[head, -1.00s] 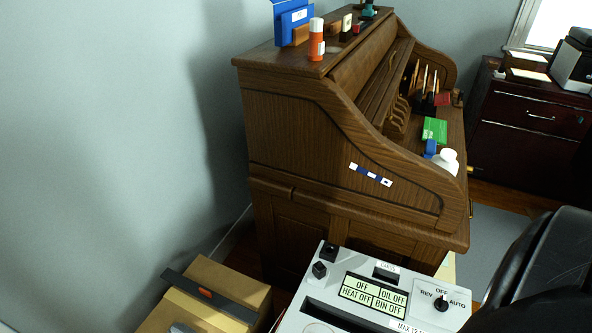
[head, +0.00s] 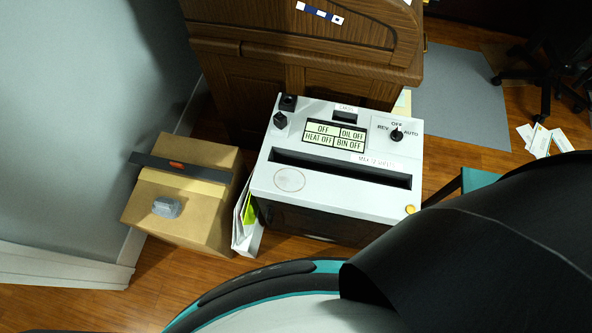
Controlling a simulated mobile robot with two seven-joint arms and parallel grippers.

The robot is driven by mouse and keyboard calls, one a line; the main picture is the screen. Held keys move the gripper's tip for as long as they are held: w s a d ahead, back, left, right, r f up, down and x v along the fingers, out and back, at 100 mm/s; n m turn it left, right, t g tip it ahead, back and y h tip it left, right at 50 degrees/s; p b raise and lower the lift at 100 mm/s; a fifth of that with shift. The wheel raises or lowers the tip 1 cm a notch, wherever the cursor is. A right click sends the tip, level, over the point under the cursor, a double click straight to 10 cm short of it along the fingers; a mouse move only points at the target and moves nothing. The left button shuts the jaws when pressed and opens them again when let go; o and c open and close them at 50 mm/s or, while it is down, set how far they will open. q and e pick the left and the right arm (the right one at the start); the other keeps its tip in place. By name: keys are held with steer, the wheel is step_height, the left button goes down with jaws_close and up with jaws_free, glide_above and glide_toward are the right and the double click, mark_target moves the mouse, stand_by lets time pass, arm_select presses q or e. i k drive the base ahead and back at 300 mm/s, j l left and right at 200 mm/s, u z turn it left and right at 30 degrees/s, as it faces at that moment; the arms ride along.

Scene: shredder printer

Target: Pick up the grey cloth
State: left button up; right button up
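I cannot pick out a grey cloth for certain. A small grey, shiny-looking item (head: 167,207) lies on top of the cardboard box (head: 205,215) at the left; whether it is cloth or plastic I cannot tell. Neither of my grippers is in view. Dark curved parts of my own body fill the lower right and hide the floor there.
A grey shredder (head: 340,195) with a dark slot stands beside the box, in front of the wooden desk (head: 300,55). A dark bar (head: 180,167) lies across the box. Papers (head: 245,225) stand between box and shredder. Floor (head: 180,285) is clear in front of the box.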

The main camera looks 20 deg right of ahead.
mark_target(164, 206)
steer(key=u, duration=1.2)
steer(key=j+z, duration=0.35)
steer(key=j, duration=0.35)
